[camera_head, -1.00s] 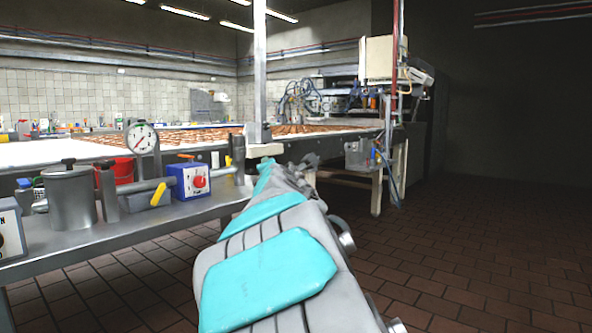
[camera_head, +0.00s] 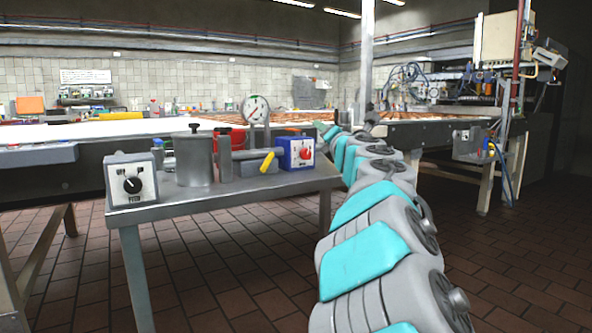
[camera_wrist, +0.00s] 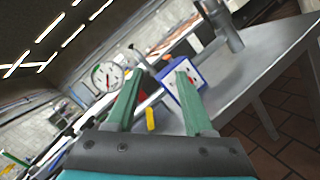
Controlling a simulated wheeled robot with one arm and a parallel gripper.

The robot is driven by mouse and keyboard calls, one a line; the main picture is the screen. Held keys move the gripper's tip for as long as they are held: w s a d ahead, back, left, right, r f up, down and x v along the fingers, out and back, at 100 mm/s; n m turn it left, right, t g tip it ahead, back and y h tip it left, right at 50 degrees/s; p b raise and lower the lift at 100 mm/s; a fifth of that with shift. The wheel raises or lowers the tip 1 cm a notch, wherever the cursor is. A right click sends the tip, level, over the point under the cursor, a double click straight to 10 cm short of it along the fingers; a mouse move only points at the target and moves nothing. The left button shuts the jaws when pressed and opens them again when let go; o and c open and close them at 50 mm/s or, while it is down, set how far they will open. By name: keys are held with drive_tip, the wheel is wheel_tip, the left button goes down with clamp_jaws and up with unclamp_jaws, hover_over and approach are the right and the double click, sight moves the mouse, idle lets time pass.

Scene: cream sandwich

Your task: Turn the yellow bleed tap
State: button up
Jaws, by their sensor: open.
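The yellow bleed tap (camera_head: 267,162) hangs from the side of a grey horizontal pipe on the metal side table, below the round gauge (camera_head: 256,110). It also shows in the wrist view (camera_wrist: 151,119), between my gripper's fingers and beyond them. My gripper (camera_wrist: 158,82) has two green fingers, apart, with nothing held between them. The fingers do not appear to touch the tap. In the head view my arm reaches along the right of the table, and its fingers are too small to tell there.
A blue box with a red knob (camera_head: 296,153) stands right of the tap. A grey pot (camera_head: 194,160) and a white box with a black dial (camera_head: 131,182) stand left. A red bucket (camera_head: 236,138) is behind.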

sight(270, 158)
drive_tip(key=shift+w+a+f+n+g+y+p, duration=0.15)
drive_tip(key=shift+w+a+f+n+g+y, duration=0.7)
drive_tip(key=shift+a+f, duration=0.85)
drive_tip(key=shift+w+a+f+n+g+y+p, duration=0.15)
drive_tip(key=shift+w+a+f+n+g+y, duration=0.6)
drive_tip(key=shift+a, duration=1.65)
drive_tip(key=shift+w+a+f+n+g+y+p, duration=0.15)
drive_tip(key=shift+w+a+f+n+g+y, duration=0.35)
drive_tip(key=shift+w+a+f+n+y, duration=1.1)
drive_tip(key=shift+w+a+h+p, duration=0.3)
drive_tip(key=shift+a+h+p, duration=0.05)
drive_tip(key=shift+a, duration=0.15)
drive_tip(key=shift+w+a+h+p, duration=0.25)
drive_tip(key=shift+a+h+p, duration=0.1)
drive_tip(key=shift+a, duration=0.1)
drive_tip(key=shift+f, duration=0.1)
clamp_jaws()
